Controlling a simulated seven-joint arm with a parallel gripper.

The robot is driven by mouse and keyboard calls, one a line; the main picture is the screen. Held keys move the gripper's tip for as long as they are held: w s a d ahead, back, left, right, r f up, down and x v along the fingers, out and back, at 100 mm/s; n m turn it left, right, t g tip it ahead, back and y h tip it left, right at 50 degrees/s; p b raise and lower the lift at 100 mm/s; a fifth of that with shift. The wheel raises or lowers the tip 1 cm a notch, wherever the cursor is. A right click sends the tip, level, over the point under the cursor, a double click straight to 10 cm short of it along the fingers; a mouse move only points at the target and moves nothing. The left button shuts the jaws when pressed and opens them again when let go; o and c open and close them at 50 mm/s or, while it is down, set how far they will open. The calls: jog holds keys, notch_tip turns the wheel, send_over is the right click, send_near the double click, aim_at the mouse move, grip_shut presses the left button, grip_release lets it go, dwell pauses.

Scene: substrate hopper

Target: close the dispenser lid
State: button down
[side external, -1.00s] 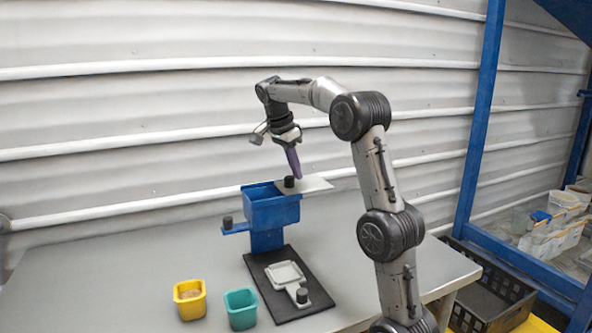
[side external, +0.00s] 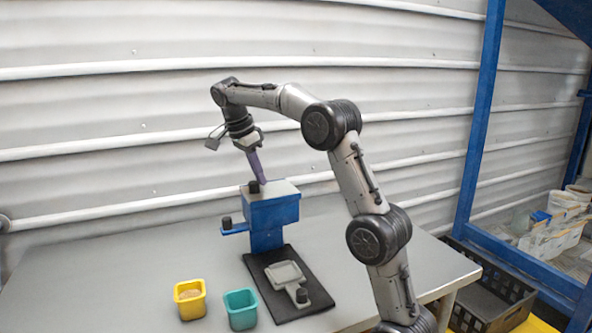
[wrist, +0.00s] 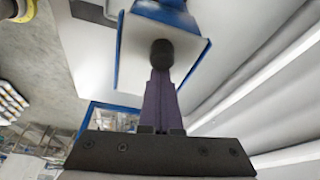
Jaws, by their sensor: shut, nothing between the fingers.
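The dispenser (side external: 272,212) is a blue box on a blue post, standing on a black base plate. Its lid (side external: 280,189) is a flat light-grey plate that now lies over the top of the box, with a black knob (side external: 254,187) near its left edge. In the wrist view the lid (wrist: 135,65) spans the blue box top, with the black knob (wrist: 162,53) at the fingertips. My gripper (side external: 264,182) has purple fingers pressed together with nothing between them. The fingertips (wrist: 160,75) are right beside the knob; I cannot tell whether they touch it.
A blue side lever with a black knob (side external: 227,223) sticks out left of the box. Below is a grey tray with a handle (side external: 284,273) on the black base plate (side external: 310,308). A yellow cup (side external: 190,300) and a teal cup (side external: 241,310) stand front left. The table's left is clear.

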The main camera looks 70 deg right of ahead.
aim_at(278, 185)
jog(key=shift+s+d, duration=0.25)
jog(key=shift+d, duration=0.15)
jog(key=s+d, duration=0.1)
jog(key=d, duration=0.1)
jog(key=shift+s+d, duration=0.3)
jog(key=shift+s, duration=0.05)
jog(key=v, duration=1)
